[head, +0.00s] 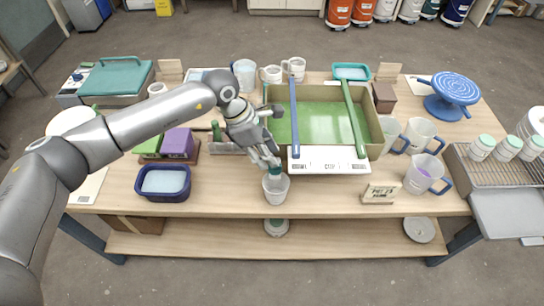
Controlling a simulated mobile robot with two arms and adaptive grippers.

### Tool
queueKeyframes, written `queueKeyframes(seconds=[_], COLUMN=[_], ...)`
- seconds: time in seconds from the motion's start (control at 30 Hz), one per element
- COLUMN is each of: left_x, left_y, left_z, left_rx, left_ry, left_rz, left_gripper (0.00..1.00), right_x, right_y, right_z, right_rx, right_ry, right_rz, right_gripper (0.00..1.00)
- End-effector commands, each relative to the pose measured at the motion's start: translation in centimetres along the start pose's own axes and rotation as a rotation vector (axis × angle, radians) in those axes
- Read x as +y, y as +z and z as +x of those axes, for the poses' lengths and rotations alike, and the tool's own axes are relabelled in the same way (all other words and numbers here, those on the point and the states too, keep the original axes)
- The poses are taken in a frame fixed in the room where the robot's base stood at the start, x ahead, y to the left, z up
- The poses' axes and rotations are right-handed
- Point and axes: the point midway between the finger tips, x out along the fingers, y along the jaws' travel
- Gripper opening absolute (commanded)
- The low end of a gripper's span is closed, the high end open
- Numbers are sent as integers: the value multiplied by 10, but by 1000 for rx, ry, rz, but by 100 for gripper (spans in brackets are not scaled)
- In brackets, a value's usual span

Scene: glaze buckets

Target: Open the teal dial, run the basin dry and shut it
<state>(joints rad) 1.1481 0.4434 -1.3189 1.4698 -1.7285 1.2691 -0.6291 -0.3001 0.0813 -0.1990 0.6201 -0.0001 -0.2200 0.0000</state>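The basin (378,131) is an olive-walled tray with a bright green floor, at the back middle of the table in the head view. A blue bar (294,112) and a green bar (353,115) lie across it. A small teal part (275,172), which looks like the dial, shows at its front left corner. My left gripper (269,160) comes down onto this part from the upper left and partly hides it. I cannot tell whether its fingers close on it. A white cup (276,190) stands directly below. My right gripper is not in view.
A dark blue tub (163,184) and purple block (177,143) stand left. Several clear jugs (423,173) stand right of the basin, with a blue turntable (455,88) behind. A small sign (380,194) stands near the front edge. Bare wood lies between cup and sign.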

Motion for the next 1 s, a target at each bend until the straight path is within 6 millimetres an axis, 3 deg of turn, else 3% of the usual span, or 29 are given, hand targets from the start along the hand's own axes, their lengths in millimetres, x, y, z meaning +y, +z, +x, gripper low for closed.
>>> queueKeyframes(seconds=[0.3,0.6,0.87,1.0], left_x=[0,0,0,0], left_y=[1,0,0,0], left_z=[36,39,39,39], left_rx=[-2,-2,-2,-2], left_ry=[-1,0,0,0], left_rz=[0,0,0,0], left_gripper=[32,32,0,0], right_x=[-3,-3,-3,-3], right_y=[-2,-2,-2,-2], right_z=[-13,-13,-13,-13], right_rx=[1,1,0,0], right_ry=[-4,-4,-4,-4], right_rz=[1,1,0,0], right_gripper=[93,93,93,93])
